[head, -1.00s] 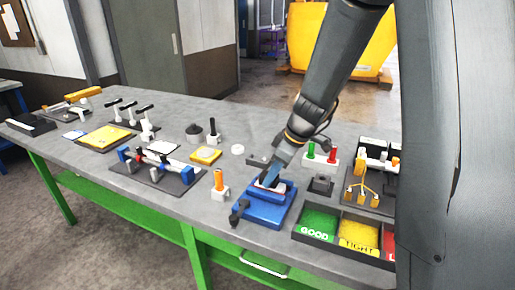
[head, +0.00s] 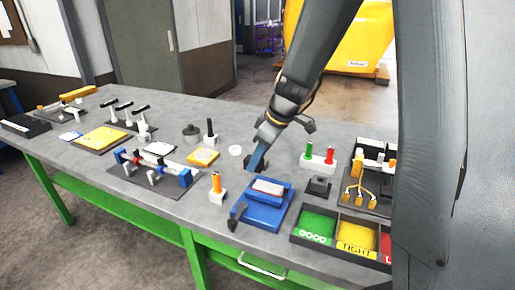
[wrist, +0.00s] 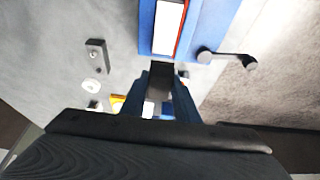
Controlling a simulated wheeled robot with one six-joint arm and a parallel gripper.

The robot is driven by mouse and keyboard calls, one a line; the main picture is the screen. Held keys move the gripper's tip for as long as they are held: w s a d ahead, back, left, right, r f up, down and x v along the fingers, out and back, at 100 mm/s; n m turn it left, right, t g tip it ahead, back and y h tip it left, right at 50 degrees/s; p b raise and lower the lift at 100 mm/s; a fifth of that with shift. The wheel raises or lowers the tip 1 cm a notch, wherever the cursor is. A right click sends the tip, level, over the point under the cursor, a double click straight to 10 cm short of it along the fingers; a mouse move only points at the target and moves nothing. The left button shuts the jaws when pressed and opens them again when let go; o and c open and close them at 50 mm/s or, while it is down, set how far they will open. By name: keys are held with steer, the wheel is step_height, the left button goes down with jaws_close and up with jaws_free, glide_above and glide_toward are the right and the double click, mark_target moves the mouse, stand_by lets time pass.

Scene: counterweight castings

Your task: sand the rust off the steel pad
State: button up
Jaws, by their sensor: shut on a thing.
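The steel pad (head: 268,187) sits in the blue vise (head: 262,213) near the front of the bench. Its top looks pale grey, with a reddish edge; I cannot tell how much rust is on it. The wrist view shows the pad (wrist: 169,28) in the vise (wrist: 205,25) at the top. My gripper (head: 256,166) is just behind and left of the vise, apart from the pad. It is shut on a dark block (wrist: 161,76), seen between the fingers in the wrist view. The block's underside is hidden.
An orange-topped stand (head: 217,187) is left of the vise, and its crank handle (head: 237,215) sticks out in front. Sorting bins (head: 318,226) stand to the right. A white ring (head: 235,150) lies behind my gripper.

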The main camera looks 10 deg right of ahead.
steer(key=shift+r+p, duration=0.55)
steer(key=shift+r, duration=0.8)
steer(key=shift+d+f, duration=0.1)
